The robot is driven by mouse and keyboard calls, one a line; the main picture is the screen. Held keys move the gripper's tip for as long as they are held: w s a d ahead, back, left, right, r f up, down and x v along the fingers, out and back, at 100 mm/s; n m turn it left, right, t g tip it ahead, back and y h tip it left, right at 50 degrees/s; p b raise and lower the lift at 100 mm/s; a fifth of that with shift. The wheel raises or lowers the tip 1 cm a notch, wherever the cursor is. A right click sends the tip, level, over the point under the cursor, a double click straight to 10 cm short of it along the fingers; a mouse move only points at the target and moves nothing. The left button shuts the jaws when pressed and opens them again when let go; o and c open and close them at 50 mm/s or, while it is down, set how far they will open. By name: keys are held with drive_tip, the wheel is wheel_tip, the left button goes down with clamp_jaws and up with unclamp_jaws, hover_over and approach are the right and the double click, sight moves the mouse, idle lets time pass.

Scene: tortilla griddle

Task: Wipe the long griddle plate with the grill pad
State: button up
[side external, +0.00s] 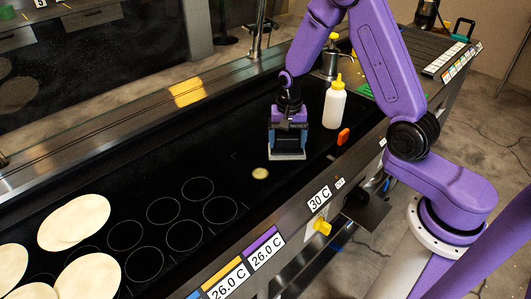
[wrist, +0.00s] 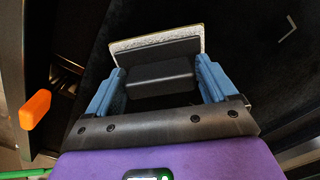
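The long black griddle plate (side external: 232,150) runs diagonally across the side view, with white circle outlines on its near left part. My gripper (side external: 288,143) is over its right part, pointing down. In the wrist view my gripper's (wrist: 160,72) blue fingers stand on both sides of the black handle of the grill pad (wrist: 155,48) and close on it. The pad shows a pale edge, also seen under the fingers in the side view (side external: 287,156). It is at or very near the plate; contact is unclear. A small yellowish spot (side external: 261,173) lies just left of the pad.
Pale tortillas (side external: 74,222) lie on the plate's left end. A white bottle with a yellow cap (side external: 334,105) stands right of my gripper. An orange block (side external: 343,136) sits near the front edge, also visible in the wrist view (wrist: 36,109). The plate's middle is clear.

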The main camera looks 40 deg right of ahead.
drive_tip(key=shift+w, duration=0.1)
drive_tip(key=shift+d+f, duration=0.1)
drive_tip(key=shift+f, duration=0.05)
idle(0.3)
drive_tip(key=c, duration=1)
drive_tip(key=shift+r, duration=2.6)
